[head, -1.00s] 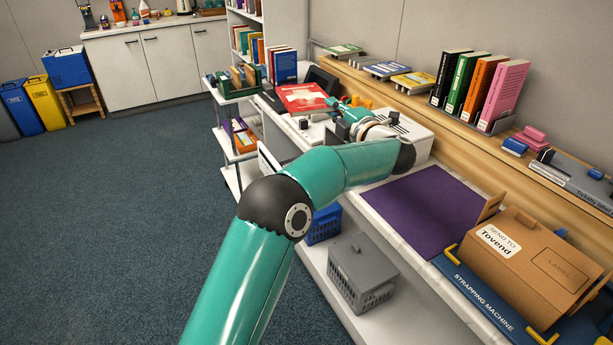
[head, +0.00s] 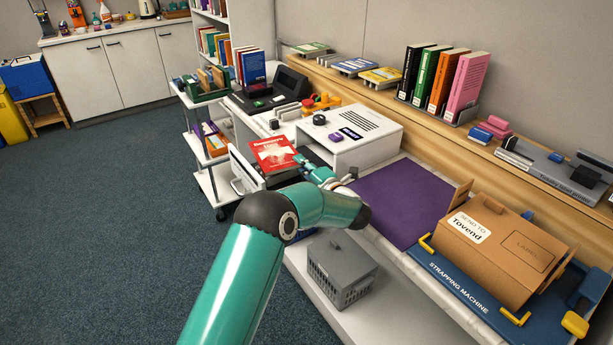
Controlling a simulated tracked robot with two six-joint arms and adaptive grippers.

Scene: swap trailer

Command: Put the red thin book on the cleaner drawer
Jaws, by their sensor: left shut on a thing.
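The red thin book (head: 273,154) is held with its cover up, in the middle of the head view. My left gripper (head: 303,164) is shut on its right edge. A pulled-out drawer with a white front (head: 246,169) and a handle shows beside and below the book, in front of a white machine (head: 362,142). The book hides most of the drawer's inside. I cannot tell whether the book touches it. My right gripper is not in view.
A purple mat (head: 405,200) lies bare on the bench right of the white machine. A cardboard box (head: 505,246) sits on the blue strapping machine (head: 468,290). A grey crate (head: 341,268) stands on the lower shelf. A trolley (head: 208,160) stands left of the bench.

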